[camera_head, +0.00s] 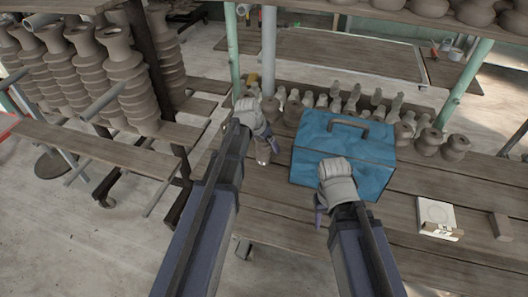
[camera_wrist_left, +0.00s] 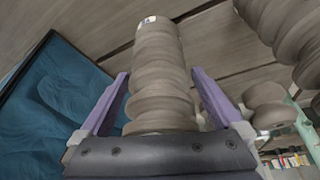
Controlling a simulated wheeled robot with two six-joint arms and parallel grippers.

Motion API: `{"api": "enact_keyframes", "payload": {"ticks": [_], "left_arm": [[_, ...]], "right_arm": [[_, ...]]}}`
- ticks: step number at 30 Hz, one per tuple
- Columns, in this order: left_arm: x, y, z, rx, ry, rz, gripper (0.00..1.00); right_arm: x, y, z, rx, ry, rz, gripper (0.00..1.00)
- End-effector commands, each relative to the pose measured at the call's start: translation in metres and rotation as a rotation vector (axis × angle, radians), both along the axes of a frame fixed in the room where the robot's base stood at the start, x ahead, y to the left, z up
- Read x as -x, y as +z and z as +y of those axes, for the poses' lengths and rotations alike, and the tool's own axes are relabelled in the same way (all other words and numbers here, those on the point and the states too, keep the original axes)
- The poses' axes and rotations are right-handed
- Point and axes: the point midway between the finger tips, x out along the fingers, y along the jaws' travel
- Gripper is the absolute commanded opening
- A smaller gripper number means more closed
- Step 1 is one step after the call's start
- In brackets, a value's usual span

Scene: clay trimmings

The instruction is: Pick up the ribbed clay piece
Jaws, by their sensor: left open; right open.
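The ribbed clay piece (camera_wrist_left: 160,62) is grey-brown with stacked rounded rings and a small pale patch at its far end. In the left wrist view it lies between the two purple fingers of my left gripper (camera_wrist_left: 160,80), which are open with a finger on either side. Whether they touch it I cannot tell. In the head view my left gripper (camera_head: 268,143) is at the left of the wooden table, and a small part of a clay piece (camera_head: 262,152) shows below it. My right gripper (camera_head: 320,205) is open and empty in front of the blue box.
A blue box (camera_head: 310,160) with a handle stands right of my left gripper. Several small clay pieces (camera_head: 350,105) stand behind it. A small white box (camera_head: 436,215) and a brown block (camera_head: 501,226) lie at the right. Tall ribbed vases (camera_head: 125,70) stand on a left rack.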

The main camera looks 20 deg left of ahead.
Motion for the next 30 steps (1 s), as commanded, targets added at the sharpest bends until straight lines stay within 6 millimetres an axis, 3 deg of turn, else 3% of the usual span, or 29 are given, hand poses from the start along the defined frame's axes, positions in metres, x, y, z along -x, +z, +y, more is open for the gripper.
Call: {"api": "enact_keyframes", "payload": {"ticks": [7, 30], "left_arm": [[-0.0005, -0.0003, -0.0003, 0.0, 0.0, 0.0, 0.98], [-0.0003, -0.0004, -0.0002, 0.0, 0.0, 0.0, 0.11]], "right_arm": [[0.0, -0.0003, 0.0, 0.0, 0.0, 0.0, 0.5], [0.0, -0.0004, 0.0001, 0.0, 0.0, 0.0, 0.5]]}}
